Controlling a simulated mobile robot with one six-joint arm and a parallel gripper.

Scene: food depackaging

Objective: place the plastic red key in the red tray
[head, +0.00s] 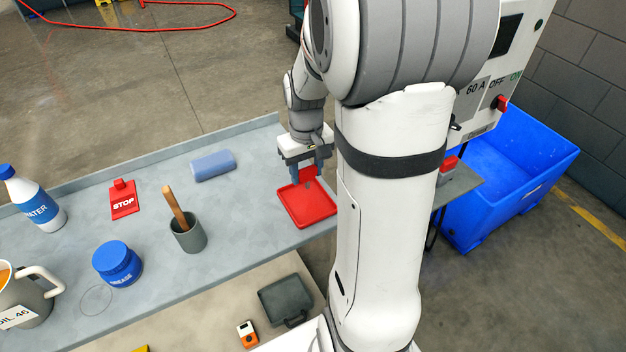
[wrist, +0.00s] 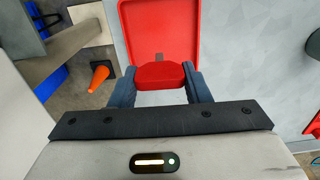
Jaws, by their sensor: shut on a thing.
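My gripper (head: 306,178) is shut on the plastic red key (head: 308,172) and holds it over the red tray (head: 325,212). In the wrist view the key's rounded red head (wrist: 160,76) sits between the two blue-grey fingers, with a small grey part showing beyond it. The square red tray (wrist: 160,22) lies behind the key in that view, with its raised rim visible. The tray looks empty apart from the key above it. I cannot tell whether the key's tip touches the tray floor.
A blue cloth roll (head: 212,165), a red STOP tag (head: 123,203), a grey cup (head: 188,236) with a wooden handle and a blue jar (head: 117,262) stand left on the grey table (head: 225,250). A blue bin (head: 530,165) stands right. The table around the tray's left is clear.

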